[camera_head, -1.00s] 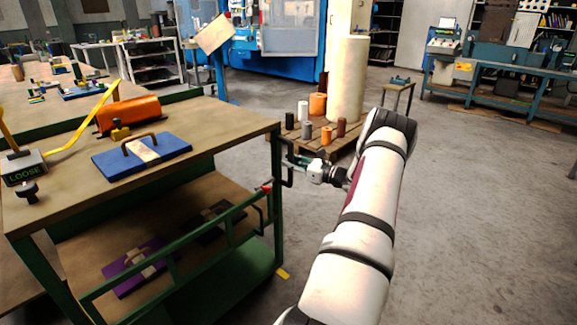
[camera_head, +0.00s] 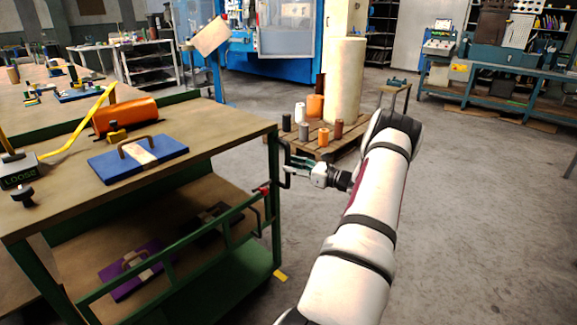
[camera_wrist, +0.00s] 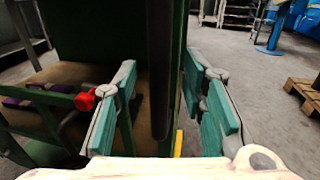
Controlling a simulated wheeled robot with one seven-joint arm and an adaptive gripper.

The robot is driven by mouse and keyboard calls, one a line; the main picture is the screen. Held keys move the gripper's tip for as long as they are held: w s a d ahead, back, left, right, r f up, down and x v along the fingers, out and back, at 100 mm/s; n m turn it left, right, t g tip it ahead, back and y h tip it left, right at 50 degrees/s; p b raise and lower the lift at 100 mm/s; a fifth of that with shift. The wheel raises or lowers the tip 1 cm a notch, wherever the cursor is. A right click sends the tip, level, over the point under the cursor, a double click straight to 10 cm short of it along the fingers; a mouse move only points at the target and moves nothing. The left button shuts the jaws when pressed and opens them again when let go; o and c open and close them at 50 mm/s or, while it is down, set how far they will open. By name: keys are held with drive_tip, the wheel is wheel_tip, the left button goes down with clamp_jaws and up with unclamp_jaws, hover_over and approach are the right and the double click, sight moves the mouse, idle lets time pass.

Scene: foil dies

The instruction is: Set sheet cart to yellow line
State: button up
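The sheet cart (camera_head: 225,123) has a green frame, a wooden top and a lower shelf, and fills the left of the head view. A dark upright handle (camera_head: 286,163) sticks out at its right corner. My gripper (camera_head: 292,164) is at this handle, its teal fingers apart. In the wrist view a dark upright bar (camera_wrist: 160,65) stands between the spread fingers (camera_wrist: 158,98); contact with the pads does not show. A short piece of yellow line (camera_head: 281,276) lies on the floor by the cart's near right foot; a yellow strip (camera_wrist: 179,143) also shows in the wrist view.
A blue die (camera_head: 138,160) and an orange roll (camera_head: 126,115) lie on the cart top; a purple die (camera_head: 131,269) lies on the lower shelf. A pallet (camera_head: 337,143) with rolls stands behind my gripper. Workbenches (camera_head: 500,76) stand at the back right. Floor at right is clear.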

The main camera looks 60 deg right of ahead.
drive_tip(key=s, duration=0.9)
drive_tip(key=shift+s+a, duration=0.2)
drive_tip(key=shift+s, duration=0.1)
drive_tip(key=w+a+r+n+g+y, duration=0.3)
drive_tip(key=w+a+r+n, duration=0.2)
drive_tip(key=a, duration=0.4)
drive_tip(key=w+a+r+n+g+y, duration=0.35)
drive_tip(key=w+a+r, duration=0.2)
drive_tip(key=a, duration=0.45)
drive_tip(key=w+a+r+n+g+y, duration=0.2)
drive_tip(key=w+a+r+n+y, duration=0.25)
drive_tip(key=a, duration=0.45)
drive_tip(key=s+a+r+n+g+h, duration=0.1)
drive_tip(key=a+r+n+g, duration=0.2)
drive_tip(key=a, duration=0.6)
drive_tip(key=s+a+r+n+g+h, duration=0.1)
drive_tip(key=a+r+n+g, duration=0.3)
drive_tip(key=a, duration=0.6)
drive_tip(key=s+a+n+g+h, duration=0.3)
drive_tip(key=s+a+n+h, duration=0.2)
drive_tip(key=s+a+n, duration=0.75)
drive_tip(key=s+f+n+h, duration=0.3)
drive_tip(key=s+n, duration=0.1)
drive_tip(key=s, duration=0.9)
wheel_tip(320, 180, up, 24)
drive_tip(key=t+p, duration=0.4)
drive_tip(key=p, duration=1.8)
drive_tip(key=shift+s+t, duration=0.25)
drive_tip(key=shift+t, duration=0.1)
